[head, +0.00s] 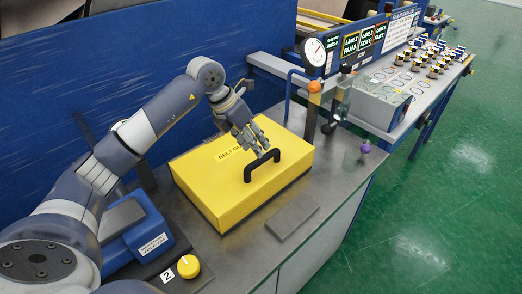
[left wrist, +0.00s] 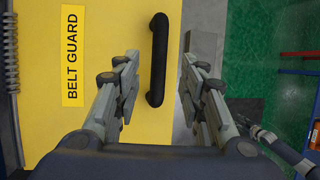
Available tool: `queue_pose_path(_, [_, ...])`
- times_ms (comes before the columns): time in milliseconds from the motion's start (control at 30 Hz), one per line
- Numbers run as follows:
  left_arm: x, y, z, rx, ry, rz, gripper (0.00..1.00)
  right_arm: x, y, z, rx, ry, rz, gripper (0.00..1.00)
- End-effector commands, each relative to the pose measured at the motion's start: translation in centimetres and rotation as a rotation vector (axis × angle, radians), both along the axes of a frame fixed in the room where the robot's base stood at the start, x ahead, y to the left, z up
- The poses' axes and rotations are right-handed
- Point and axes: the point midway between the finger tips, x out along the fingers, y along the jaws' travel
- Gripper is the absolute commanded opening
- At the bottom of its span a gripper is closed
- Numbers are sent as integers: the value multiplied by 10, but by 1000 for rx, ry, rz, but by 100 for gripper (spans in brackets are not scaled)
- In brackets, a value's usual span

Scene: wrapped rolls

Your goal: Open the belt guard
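The belt guard (head: 238,184) is a yellow box-shaped cover lying closed on the grey bench top. Its "BELT GUARD" label shows in the left wrist view (left wrist: 72,55). A black bar handle (head: 264,164) stands on its top near the front edge. My left gripper (head: 262,152) is just over the handle. In the left wrist view the fingers (left wrist: 158,80) are open, one on each side of the handle (left wrist: 158,60), with gaps between. The handle's lower end shows between the fingers.
A pressure gauge (head: 313,52) and an orange-knobbed post (head: 314,88) stand behind the guard to the right. A yellow knob (head: 188,266) is at the near left. A flat grey plate (head: 292,216) lies in front of the guard. A blue wall (head: 120,60) runs behind.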

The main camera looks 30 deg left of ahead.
Motion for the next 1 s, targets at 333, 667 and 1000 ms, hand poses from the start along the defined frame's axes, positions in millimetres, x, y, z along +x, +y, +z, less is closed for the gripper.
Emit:
queue_pose_path(333, [15, -15, -44, -2, 1, 1, 38, 12, 1, 17, 2, -20, -1, 40])
queue_pose_path(667, [17, -16, -49, 0, -1, 0, 38, 14, 3, 17, 4, -22, -3, 40])
queue_pose_path(1000, [17, -16, -49, 1, -1, 1, 0, 11, 5, 17, 7, -17, -3, 40])
